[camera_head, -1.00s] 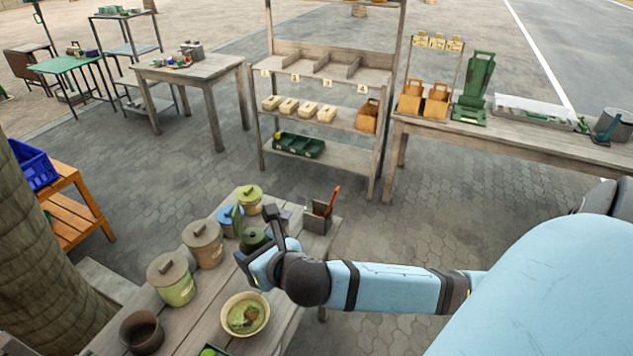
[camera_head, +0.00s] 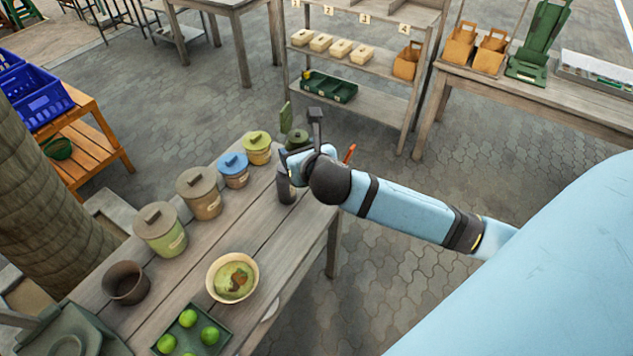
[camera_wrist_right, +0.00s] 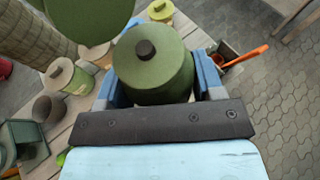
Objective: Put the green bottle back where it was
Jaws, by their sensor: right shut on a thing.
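The green bottle (camera_wrist_right: 153,65), a dark green cylinder with a dark knob on top, sits between the fingers of my right gripper (camera_wrist_right: 152,88) in the right wrist view. The gripper is shut on it. In the head view the bottle (camera_head: 297,137) shows partly behind my right gripper (camera_head: 298,155), near the far end of the wooden table (camera_head: 250,240), right of the yellow-green canister. A flat green piece (camera_head: 285,115) stands up beside the bottle. Whether the bottle touches the table is hidden. My left gripper is not in view.
A row of lidded canisters, yellow-green (camera_head: 257,148), blue (camera_head: 233,170), brown (camera_head: 200,193) and pale green (camera_head: 160,230), lines the left side. An orange handle (camera_head: 350,153) rises just right. A bowl (camera_head: 232,278) stands nearer.

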